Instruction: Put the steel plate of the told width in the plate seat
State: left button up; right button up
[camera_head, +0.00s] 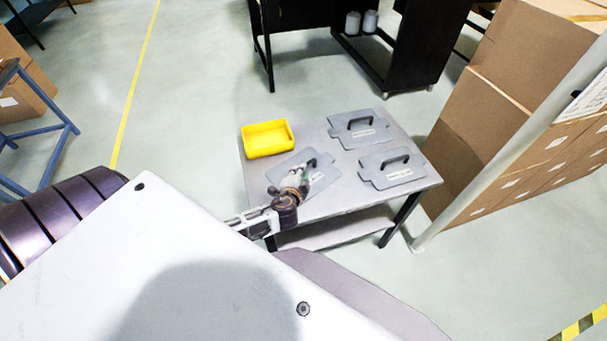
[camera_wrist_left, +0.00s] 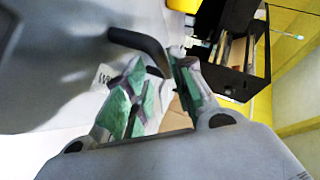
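Three grey steel plates with dark bar handles lie on a small grey table (camera_head: 345,200): a left plate (camera_head: 322,180), a back plate (camera_head: 352,120) and a right plate (camera_head: 378,178). Each has a small white label, too small to read in the head view. My left gripper (camera_head: 300,182) is at the left plate's handle and hides part of that plate. In the left wrist view the dark handle (camera_wrist_left: 138,40) passes between the close fingertips (camera_wrist_left: 167,66), which look shut on it. The plate (camera_wrist_left: 50,75) fills the left of that view. I cannot make out a plate seat. My right gripper is not in view.
A yellow bin (camera_head: 267,138) stands at the table's back left corner. Stacked cardboard boxes (camera_head: 480,130) and a pale post (camera_head: 500,165) stand close to the right. Dark furniture (camera_head: 425,45) stands behind. The floor at the left is mostly clear.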

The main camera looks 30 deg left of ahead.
pick_arm(q)
jog(key=shift+w, duration=0.1)
jog(key=shift+r+p+x, duration=0.1)
jog(key=shift+p+x, duration=0.15)
jog(key=shift+x, duration=0.45)
jog(key=shift+r+p+x, duration=0.15)
jog(key=shift+p+x, duration=0.05)
jog(key=shift+x, duration=1.75)
jog(key=shift+f, duration=0.1)
grip_shut()
